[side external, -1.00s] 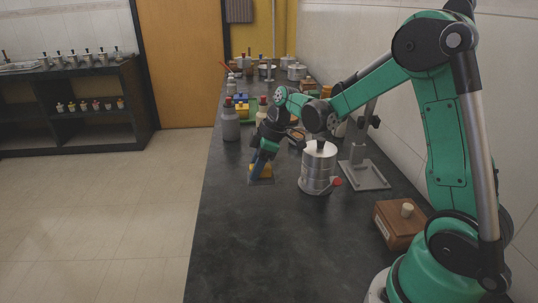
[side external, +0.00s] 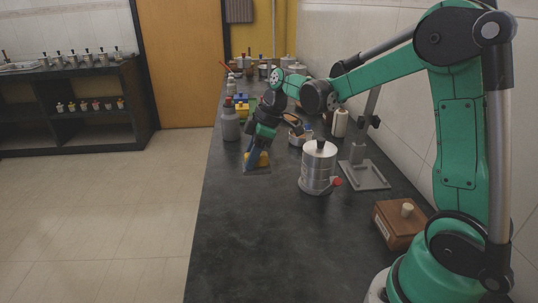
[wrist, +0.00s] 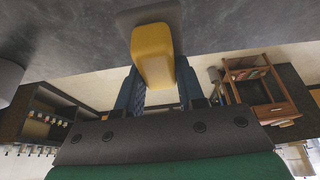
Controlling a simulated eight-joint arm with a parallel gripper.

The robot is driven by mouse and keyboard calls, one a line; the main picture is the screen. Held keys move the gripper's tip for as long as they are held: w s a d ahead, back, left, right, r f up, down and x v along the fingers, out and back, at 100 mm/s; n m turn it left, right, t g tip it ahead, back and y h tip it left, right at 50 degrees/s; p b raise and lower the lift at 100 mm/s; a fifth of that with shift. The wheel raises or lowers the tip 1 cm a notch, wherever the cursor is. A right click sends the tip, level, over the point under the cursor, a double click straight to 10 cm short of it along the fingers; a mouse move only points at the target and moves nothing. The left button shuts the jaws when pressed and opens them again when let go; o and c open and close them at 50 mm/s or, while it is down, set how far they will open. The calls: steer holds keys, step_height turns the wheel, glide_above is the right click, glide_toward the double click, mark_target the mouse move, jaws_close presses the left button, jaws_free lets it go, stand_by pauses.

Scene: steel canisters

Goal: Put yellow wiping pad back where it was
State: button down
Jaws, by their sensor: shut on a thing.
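The yellow wiping pad (side external: 264,160) has a yellow grip block and a flat grey base, seen near the left edge of the dark bench. My gripper (side external: 252,160) is shut on its yellow block. In the wrist view, the yellow block (wrist: 152,52) sits between the two blue fingers of my gripper (wrist: 158,88), with the grey base beyond the fingertips. The fingers hide part of the pad in the side view. I cannot tell whether the base touches the bench.
A steel canister (side external: 318,168) stands to the right of the pad. A grey bottle with a red cap (side external: 231,122) stands behind to the left. A metal stand (side external: 364,174) and a wooden box (side external: 400,224) are at right. The front bench (side external: 250,235) is clear.

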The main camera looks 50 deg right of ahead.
steer(key=s+a+r+n+g, duration=0.1)
steer(key=s+a+r+n, duration=0.15)
steer(key=a+r, duration=0.4)
steer(key=s+a+r+n, duration=0.2)
steer(key=s+a+r, duration=0.2)
steer(key=a, duration=0.5)
steer(key=shift+y, duration=0.4)
step_height(320, 180, down, 19)
steer(key=shift+w+f, duration=0.1)
steer(key=shift+w, duration=0.05)
steer(key=c, duration=0.5)
jaws_free()
steer(key=shift+f, duration=0.1)
steer(key=shift+c, duration=0.2)
